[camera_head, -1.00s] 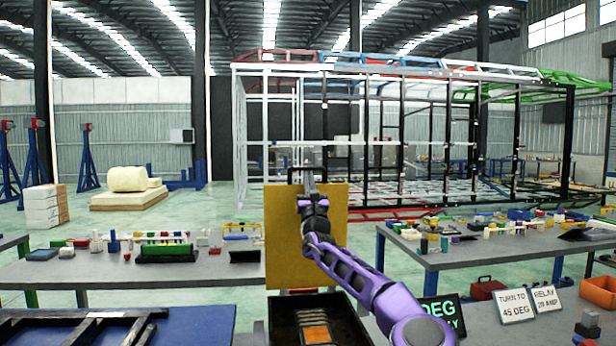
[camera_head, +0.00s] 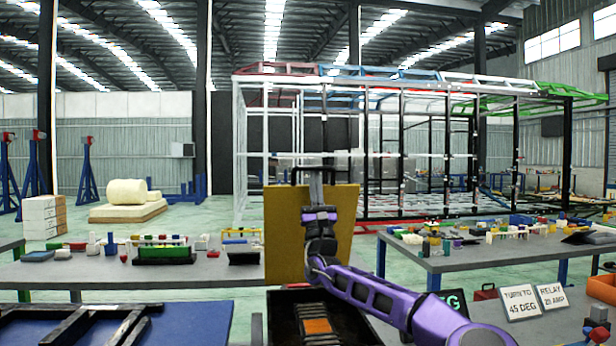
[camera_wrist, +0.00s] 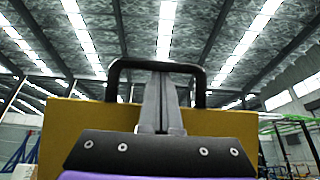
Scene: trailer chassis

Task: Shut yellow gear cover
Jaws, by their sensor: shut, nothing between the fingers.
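The yellow gear cover (camera_head: 285,235) stands upright as a raised lid at the back of a dark open box (camera_head: 283,312). An orange and grey part (camera_head: 318,326) lies inside the box. The cover has a black handle (camera_head: 294,173) at its top edge. My gripper (camera_head: 315,180) is shut and empty, pointing up in front of the cover at the handle. In the wrist view, the fingers (camera_wrist: 160,100) rise between the legs of the handle (camera_wrist: 112,80), against the yellow panel (camera_wrist: 55,130). I cannot tell whether they touch it. My arm hides the cover's lower right part.
A grey table (camera_head: 95,275) with small parts stands to the left, and another (camera_head: 460,258) to the right. A blue surface with a black frame (camera_head: 70,325) is at the lower left. Signs (camera_head: 520,302) stand at the lower right. A large metal frame (camera_head: 400,150) is behind.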

